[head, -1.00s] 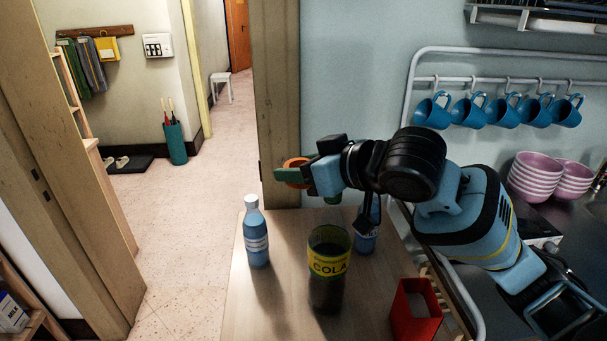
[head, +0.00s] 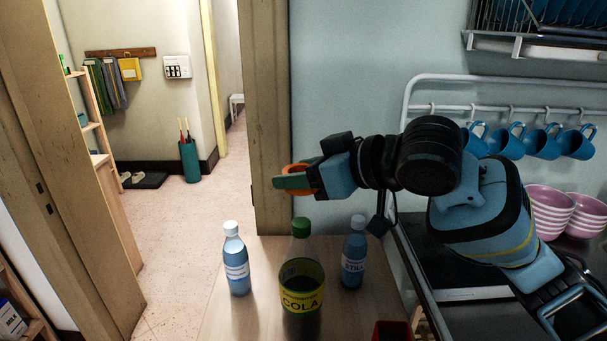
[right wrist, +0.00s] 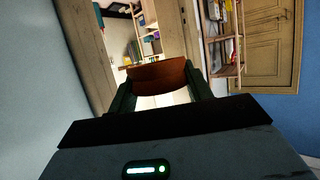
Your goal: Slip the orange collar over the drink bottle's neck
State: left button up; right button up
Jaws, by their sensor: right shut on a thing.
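The orange collar (head: 297,168) is held between the green fingers of my right gripper (head: 292,179). In the right wrist view the collar (right wrist: 160,76) shows as a curved orange-brown band between the fingertips. The large cola bottle (head: 301,300), with a green cap (head: 301,226) and yellow label, stands upright on the wooden table. In the head view the collar appears above its cap, with a visible gap; the collar is not around the neck. I cannot tell how well they line up in depth. My left gripper is not in view.
Two small blue bottles stand on either side of the cola bottle, one at left (head: 236,262) and one at right (head: 354,255). A red box (head: 392,331) is at the front right. Blue mugs (head: 508,142) hang on a rail at the right. The wooden table (head: 262,254) is bare between the bottles.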

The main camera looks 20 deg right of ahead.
aim_at(308, 239)
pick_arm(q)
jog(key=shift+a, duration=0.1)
pick_arm(e)
jog(key=shift+a+f, duration=0.1)
jog(key=shift+f, duration=1.75)
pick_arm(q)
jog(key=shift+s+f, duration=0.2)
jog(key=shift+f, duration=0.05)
pick_arm(e)
jog(key=shift+f, duration=1.35)
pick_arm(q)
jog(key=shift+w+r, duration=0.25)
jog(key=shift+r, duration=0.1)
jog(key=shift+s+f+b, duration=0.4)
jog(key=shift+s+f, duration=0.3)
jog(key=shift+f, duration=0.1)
pick_arm(e)
jog(key=shift+f, duration=3.35)
jog(key=o, duration=1)
